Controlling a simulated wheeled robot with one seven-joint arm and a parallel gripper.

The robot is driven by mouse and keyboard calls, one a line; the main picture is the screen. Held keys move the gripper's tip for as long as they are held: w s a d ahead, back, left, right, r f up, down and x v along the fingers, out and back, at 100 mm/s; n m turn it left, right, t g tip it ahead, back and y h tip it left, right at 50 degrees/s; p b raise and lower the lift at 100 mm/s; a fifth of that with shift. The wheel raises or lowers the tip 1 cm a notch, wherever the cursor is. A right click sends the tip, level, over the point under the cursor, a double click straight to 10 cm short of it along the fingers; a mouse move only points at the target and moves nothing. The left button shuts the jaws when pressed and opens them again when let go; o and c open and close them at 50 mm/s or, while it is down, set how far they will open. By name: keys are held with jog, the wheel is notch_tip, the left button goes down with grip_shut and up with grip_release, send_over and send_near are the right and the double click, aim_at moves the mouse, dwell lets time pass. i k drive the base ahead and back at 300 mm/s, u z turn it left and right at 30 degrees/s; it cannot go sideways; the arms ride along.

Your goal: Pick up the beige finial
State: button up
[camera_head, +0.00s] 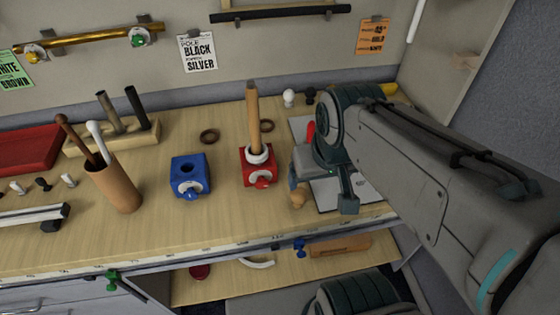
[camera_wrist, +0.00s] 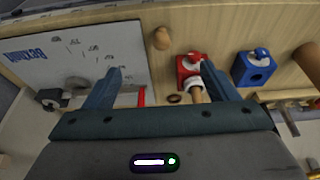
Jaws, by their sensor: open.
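The beige finial (camera_head: 298,197) is a small rounded wooden knob on the table, just right of the red block and near the table's front. It also shows in the wrist view (camera_wrist: 161,39), at the top middle, apart from the fingers. My gripper (camera_wrist: 163,82) is open, with its two teal fingers spread and nothing between them touching either one. In the head view my arm comes in from the right, and the finger that shows is to the right of the finial. The finial's upper part is close to my gripper in that view.
The red block (camera_head: 258,175) holds an upright wooden pole (camera_head: 253,118) with a white ring. A blue block (camera_head: 190,176) stands left of it. A printed white sheet (camera_wrist: 75,65) lies beside the finial. A cup of poles (camera_head: 118,188) stands farther left.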

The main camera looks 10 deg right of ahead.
aim_at(299, 196)
jog(key=u, duration=1.65)
jog(key=k, duration=0.8)
jog(key=z, duration=1)
jog(key=i, duration=0.5)
jog(key=z, duration=0.05)
